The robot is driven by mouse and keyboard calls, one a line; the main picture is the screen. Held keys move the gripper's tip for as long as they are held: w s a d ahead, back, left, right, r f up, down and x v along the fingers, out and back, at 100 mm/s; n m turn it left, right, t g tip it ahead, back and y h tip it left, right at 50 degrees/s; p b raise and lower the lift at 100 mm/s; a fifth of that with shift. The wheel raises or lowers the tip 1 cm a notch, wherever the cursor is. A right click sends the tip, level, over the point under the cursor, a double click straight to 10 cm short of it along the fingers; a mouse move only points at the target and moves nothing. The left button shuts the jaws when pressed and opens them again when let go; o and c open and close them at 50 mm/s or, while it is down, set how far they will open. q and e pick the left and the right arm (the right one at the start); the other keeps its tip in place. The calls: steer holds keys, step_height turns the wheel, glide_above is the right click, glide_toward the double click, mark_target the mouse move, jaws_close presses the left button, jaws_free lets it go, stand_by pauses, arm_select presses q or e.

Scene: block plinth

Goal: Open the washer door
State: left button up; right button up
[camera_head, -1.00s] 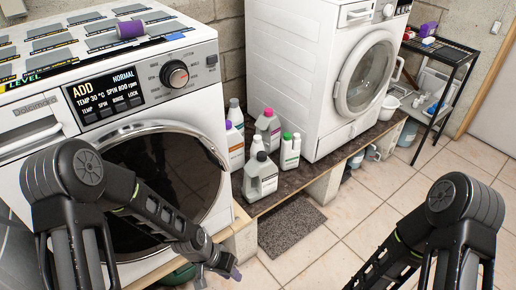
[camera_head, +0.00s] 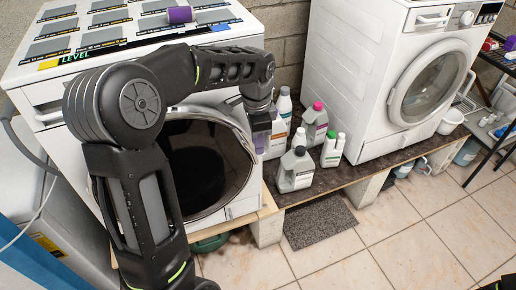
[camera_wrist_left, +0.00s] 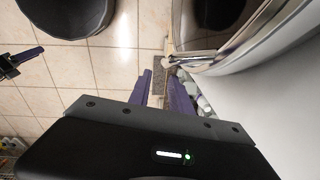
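The front-left white washer (camera_head: 40,97) has a round dark door (camera_head: 205,165) with a chrome rim. The door looks shut against the washer front. My left arm crosses in front of the washer and hides its control panel and the door's left part. My left gripper (camera_head: 262,140) points down beside the door's upper right edge. In the left wrist view, its two purple fingers (camera_wrist_left: 162,92) stand apart with nothing between them, and the chrome door rim (camera_wrist_left: 195,60) is just beyond the right finger. My right gripper (camera_wrist_left: 22,58) shows at the left edge there, too small to judge.
Several detergent bottles (camera_head: 314,125) stand on the plinth (camera_head: 360,172) right of the washer, close to my left gripper. A second white washer (camera_head: 340,60) stands further right. A purple roll (camera_head: 180,15) lies on the near washer's top. The tiled floor (camera_head: 420,225) ahead is clear.

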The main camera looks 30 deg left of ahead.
mark_target(251, 151)
arm_select(q)
steer(key=a+r, duration=0.1)
steer(key=s+r, duration=0.1)
steer(key=shift+a+r, duration=0.35)
steer(key=shift+w, duration=0.15)
steer(key=shift+f, duration=0.1)
steer(key=shift+w+a+f+p, duration=0.1)
steer(key=shift+f+p, duration=0.2)
steer(key=shift+f, duration=1.65)
steer(key=shift+w+a+f+p, duration=0.1)
steer(key=shift+f+p, duration=0.2)
steer(key=shift+f, duration=1.65)
steer(key=shift+c, duration=0.4)
jaws_close()
